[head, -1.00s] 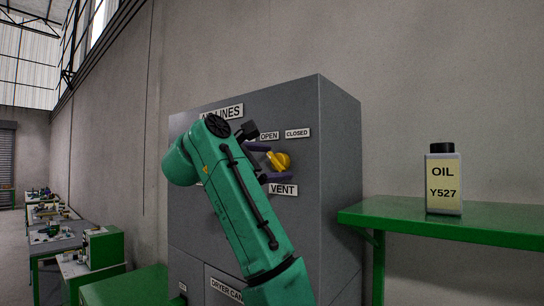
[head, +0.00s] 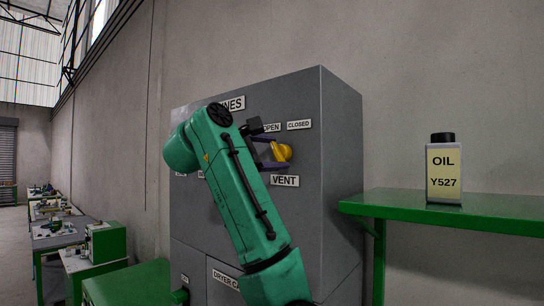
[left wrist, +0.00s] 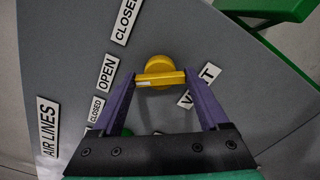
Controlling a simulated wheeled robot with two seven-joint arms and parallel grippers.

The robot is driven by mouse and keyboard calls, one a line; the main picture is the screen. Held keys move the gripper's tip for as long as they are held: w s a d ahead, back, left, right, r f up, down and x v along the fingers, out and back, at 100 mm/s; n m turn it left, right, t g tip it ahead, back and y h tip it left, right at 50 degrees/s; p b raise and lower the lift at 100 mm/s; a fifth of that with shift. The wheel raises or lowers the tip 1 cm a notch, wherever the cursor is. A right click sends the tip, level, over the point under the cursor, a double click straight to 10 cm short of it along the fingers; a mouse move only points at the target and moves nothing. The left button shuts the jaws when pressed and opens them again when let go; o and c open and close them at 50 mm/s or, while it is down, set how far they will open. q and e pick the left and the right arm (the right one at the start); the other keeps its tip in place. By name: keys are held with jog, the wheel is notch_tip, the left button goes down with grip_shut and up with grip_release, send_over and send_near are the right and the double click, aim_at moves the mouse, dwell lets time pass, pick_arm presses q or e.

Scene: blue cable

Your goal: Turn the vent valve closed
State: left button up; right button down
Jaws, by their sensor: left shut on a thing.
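The yellow vent valve (head: 281,152) is on the front of the grey cabinet (head: 342,170), below the OPEN (head: 271,127) and CLOSED (head: 299,125) labels and above the VENT label (head: 285,180). My left gripper (head: 276,153) reaches it from the left. In the left wrist view, the purple fingers of the left gripper (left wrist: 160,80) are shut on the two ends of the valve's yellow bar handle (left wrist: 160,78). The round yellow valve body (left wrist: 158,62) shows just beyond the bar. My right gripper is in neither view.
A green shelf (head: 400,206) with an oil bottle (head: 443,172) is right of the cabinet. A green bench (head: 125,284) stands at lower left. Another valve's labels, partly hidden by my left arm, are on the panel's left side.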

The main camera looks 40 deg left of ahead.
pick_arm(q)
jog(key=m+b, duration=0.2)
jog(key=m, duration=0.2)
jog(key=m+b, duration=0.1)
jog(key=m, duration=0.3)
jog(key=shift+b, duration=0.3)
jog(key=m+b, duration=0.1)
jog(key=m, duration=0.2)
jog(key=shift+r+m, duration=0.1)
jog(key=shift+m, duration=0.3)
jog(key=shift+m+b, duration=0.45)
jog(key=shift+m, duration=1.35)
